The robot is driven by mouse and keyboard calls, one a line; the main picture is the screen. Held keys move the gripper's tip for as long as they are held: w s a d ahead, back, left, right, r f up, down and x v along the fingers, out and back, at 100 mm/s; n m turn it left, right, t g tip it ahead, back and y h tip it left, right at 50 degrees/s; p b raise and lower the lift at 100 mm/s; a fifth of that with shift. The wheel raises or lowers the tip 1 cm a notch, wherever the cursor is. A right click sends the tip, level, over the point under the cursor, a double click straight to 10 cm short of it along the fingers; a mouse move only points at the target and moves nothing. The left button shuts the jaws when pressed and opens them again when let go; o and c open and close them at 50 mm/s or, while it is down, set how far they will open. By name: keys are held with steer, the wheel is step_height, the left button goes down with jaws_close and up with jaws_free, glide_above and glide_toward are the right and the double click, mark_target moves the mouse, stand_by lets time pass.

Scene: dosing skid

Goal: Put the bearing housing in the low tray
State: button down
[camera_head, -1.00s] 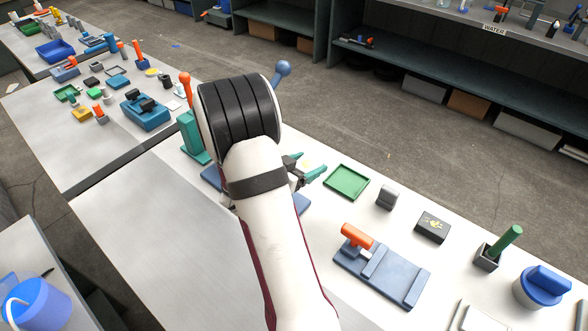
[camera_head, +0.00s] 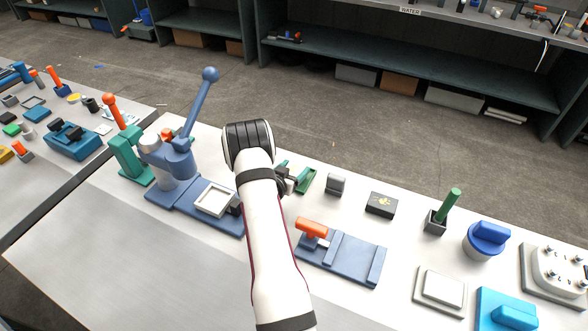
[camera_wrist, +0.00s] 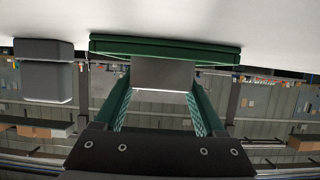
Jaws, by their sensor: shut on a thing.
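The low tray is a shallow green tray (camera_head: 306,181) on the table, partly hidden behind my gripper (camera_head: 287,177) in the head view. In the wrist view its green edge (camera_wrist: 215,53) lies just beyond my fingertips. My gripper's green fingers (camera_wrist: 162,88) are shut on a plain grey block, seemingly the bearing housing (camera_wrist: 163,73). The block overlaps the tray's edge in the wrist view, but I cannot tell its height over the tray or whether they touch. In the head view the held block is mostly hidden by the gripper.
A grey block (camera_head: 335,184) stands right of the tray, also in the wrist view (camera_wrist: 44,80). A black box (camera_head: 381,205) is farther right. A blue fixture with an orange handle (camera_head: 343,257) lies in front. A blue lever press (camera_head: 178,160) stands left.

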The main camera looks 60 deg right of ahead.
steer(key=shift+f, duration=0.45)
jaws_free()
steer(key=shift+r, duration=0.1)
